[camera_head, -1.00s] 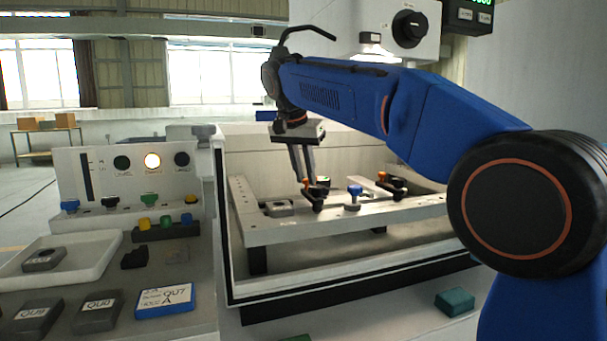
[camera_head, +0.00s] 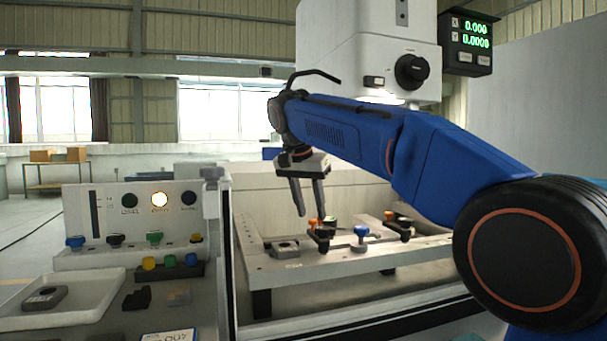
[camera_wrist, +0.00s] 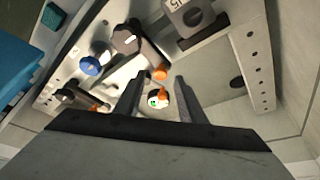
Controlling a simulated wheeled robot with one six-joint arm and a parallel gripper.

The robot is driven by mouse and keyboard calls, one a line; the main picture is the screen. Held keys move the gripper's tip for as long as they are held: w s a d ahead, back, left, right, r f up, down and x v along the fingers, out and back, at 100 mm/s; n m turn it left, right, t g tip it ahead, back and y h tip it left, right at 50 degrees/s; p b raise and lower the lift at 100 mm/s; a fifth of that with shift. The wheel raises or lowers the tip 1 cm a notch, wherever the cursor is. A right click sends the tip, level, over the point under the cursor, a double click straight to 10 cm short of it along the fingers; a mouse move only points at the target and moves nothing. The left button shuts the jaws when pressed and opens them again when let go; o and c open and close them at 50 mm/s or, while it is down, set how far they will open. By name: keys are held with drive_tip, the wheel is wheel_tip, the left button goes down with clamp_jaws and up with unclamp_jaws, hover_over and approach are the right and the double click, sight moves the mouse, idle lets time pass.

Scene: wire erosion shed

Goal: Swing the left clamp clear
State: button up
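The left clamp (camera_head: 320,239) is a black clamp with an orange knob (camera_head: 313,222) on the pale work frame in the machine tank. In the wrist view its black arm shows upper left (camera_wrist: 127,38), its orange part (camera_wrist: 160,73) beyond the fingertips. My gripper (camera_head: 311,211) points down just above it, fingers spread. In the wrist view my gripper (camera_wrist: 157,82) is open and empty, the orange knob in line with the gap. I cannot tell whether a finger touches the clamp.
A blue knob (camera_head: 361,236) stands right of the left clamp, and a second black clamp (camera_head: 398,230) farther right. A grey block (camera_head: 284,248) lies on the frame to the left. A control panel (camera_head: 135,212) and white tray (camera_head: 60,312) stand left of the tank.

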drive_tip(key=v, duration=1.5)
drive_tip(key=shift+s+r, duration=0.15)
drive_tip(key=shift+r, duration=0.1)
drive_tip(key=shift+a, duration=0.1)
drive_tip(key=s+d+f+n, duration=0.1)
drive_tip(key=s+d+f, duration=0.3)
drive_tip(key=d+f, duration=0.15)
drive_tip(key=s+d+f+n+y, duration=0.1)
drive_tip(key=s+d+f+n, duration=0.2)
drive_tip(key=d, duration=0.4)
drive_tip(key=s+d+f, duration=0.4)
drive_tip(key=d+f, duration=0.1)
drive_tip(key=d, duration=0.2)
drive_tip(key=s+d+f, duration=0.3)
drive_tip(key=s+f, duration=0.4)
drive_tip(key=f, duration=0.4)
drive_tip(key=s+d+f+n, duration=0.1)
drive_tip(key=s+d+f, duration=0.1)
drive_tip(key=s+f, duration=0.5)
drive_tip(key=s+d+f+n+t+y, duration=0.1)
drive_tip(key=s+d+f, duration=0.2)
drive_tip(key=s+f, duration=0.5)
wheel_tip(320, 180, down, 7)
drive_tip(key=shift+d+f, duration=0.1)
drive_tip(key=shift+d, duration=0.25)
